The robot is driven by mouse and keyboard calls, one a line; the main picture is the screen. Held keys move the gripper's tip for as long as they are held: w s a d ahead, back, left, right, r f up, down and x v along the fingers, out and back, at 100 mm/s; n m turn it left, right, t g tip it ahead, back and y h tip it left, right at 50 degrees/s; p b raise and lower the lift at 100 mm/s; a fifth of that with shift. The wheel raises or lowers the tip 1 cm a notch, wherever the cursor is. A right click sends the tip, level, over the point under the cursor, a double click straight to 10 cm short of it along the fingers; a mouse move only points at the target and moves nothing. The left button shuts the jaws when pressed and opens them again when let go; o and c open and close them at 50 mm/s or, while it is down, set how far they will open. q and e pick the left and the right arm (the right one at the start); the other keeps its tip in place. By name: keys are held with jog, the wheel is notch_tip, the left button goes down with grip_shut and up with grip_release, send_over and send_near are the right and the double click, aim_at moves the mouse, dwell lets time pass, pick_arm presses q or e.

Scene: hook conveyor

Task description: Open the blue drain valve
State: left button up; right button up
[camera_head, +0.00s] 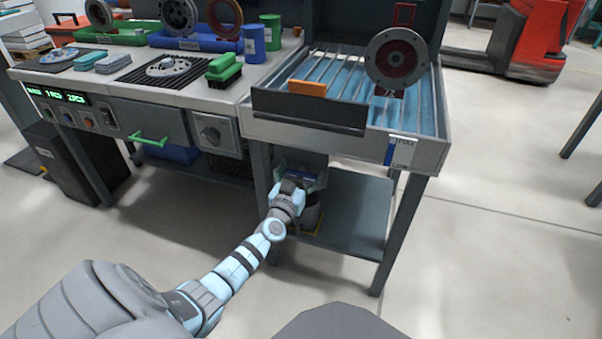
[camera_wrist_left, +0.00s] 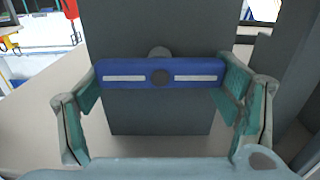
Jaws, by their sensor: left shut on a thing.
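The blue drain valve handle (camera_wrist_left: 160,74) is a flat blue bar with two pale strips and a dark round hub. It lies across the left wrist view in front of a dark grey upright surface. My left gripper (camera_wrist_left: 162,88) is shut on the bar, with one green-padded finger at each end. In the head view my left gripper (camera_head: 299,180) reaches under the roller table's left front corner, and a little of the blue handle (camera_head: 304,172) shows there. Most of the valve is hidden by the gripper. My right gripper is not in view.
The roller table (camera_head: 345,139) stands above the gripper, with a grey leg (camera_head: 259,170) close on its left. A dark lower shelf (camera_head: 350,212) and a grey container (camera_head: 311,212) are beside and below it. The floor in front is clear.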

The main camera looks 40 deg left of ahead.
pick_arm(q)
jog(key=shift+n, duration=0.3)
jog(key=n, duration=0.4)
jog(key=shift+a+p, duration=0.2)
jog(key=shift+p, duration=0.1)
jog(key=n, duration=0.4)
jog(key=shift+s+a+f+n, duration=0.15)
jog(key=shift+f+n, duration=0.1)
jog(key=shift+n, duration=0.15)
jog(key=n, duration=0.3)
jog(key=shift+f+n, duration=0.1)
jog(key=shift+n, duration=0.2)
jog(key=n, duration=0.2)
jog(key=shift+a+f+n+b, duration=0.1)
jog(key=shift+n+b, duration=0.2)
jog(key=shift+b, duration=0.1)
jog(key=shift+f+n, duration=0.1)
jog(key=shift+n, duration=1.2)
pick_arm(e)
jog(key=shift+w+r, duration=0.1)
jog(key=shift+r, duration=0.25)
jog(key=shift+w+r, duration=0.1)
